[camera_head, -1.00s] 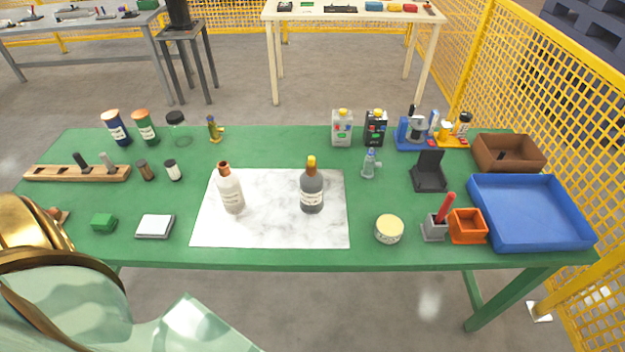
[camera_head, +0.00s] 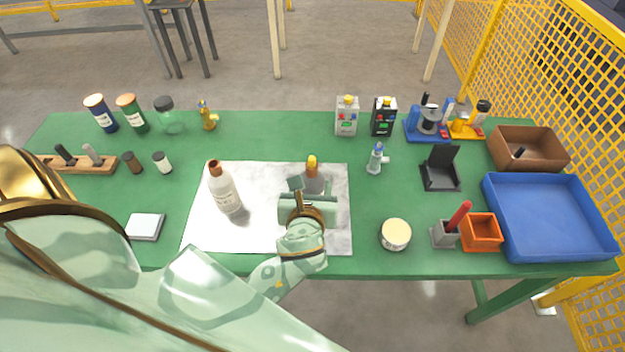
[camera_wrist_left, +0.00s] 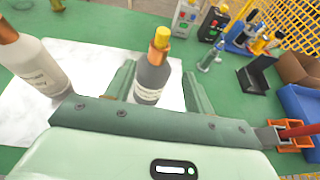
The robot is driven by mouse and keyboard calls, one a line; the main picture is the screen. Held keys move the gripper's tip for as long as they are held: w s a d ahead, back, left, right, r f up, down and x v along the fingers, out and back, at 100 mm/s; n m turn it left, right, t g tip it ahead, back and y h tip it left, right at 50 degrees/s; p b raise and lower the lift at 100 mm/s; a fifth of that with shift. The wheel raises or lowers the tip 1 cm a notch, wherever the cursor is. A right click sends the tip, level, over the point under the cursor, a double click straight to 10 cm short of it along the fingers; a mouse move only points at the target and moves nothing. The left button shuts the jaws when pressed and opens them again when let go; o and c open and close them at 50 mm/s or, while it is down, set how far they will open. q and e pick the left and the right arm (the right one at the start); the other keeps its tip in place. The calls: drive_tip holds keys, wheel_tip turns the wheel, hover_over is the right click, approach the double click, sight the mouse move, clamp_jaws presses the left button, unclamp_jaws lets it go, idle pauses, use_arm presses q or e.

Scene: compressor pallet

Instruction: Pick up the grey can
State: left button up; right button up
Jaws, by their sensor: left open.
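I see no plain grey can. The nearest match is a dark grey bottle (camera_head: 314,175) with a white label and an orange-yellow cap. It stands upright on the white marbled mat (camera_head: 265,235). My left gripper (camera_head: 310,192) is open at the near side of this bottle and hides its lower part in the head view. In the left wrist view the grey bottle (camera_wrist_left: 152,77) shows between the two spread fingers. I cannot tell how far it reaches in between them. My right gripper is not in view.
A white bottle (camera_head: 224,190) stands left of the grey one on the mat. A round tin (camera_head: 395,234), a grey holder (camera_head: 444,234), an orange box (camera_head: 481,232) and a blue tray (camera_head: 550,252) are to the right. The green table (camera_head: 365,205) is clear just right of the mat.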

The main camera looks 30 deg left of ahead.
sight(313, 174)
use_arm(q)
drive_tip(key=x, duration=0.4)
drive_tip(key=shift+w+a+f+b, duration=0.15)
drive_tip(key=shift+w+b, duration=0.05)
drive_tip(key=shift+b, duration=0.1)
drive_tip(key=b+x, duration=0.1)
drive_tip(key=x, duration=0.4)
drive_tip(key=shift+a, duration=0.2)
drive_tip(key=shift+w, duration=0.15)
clamp_jaws()
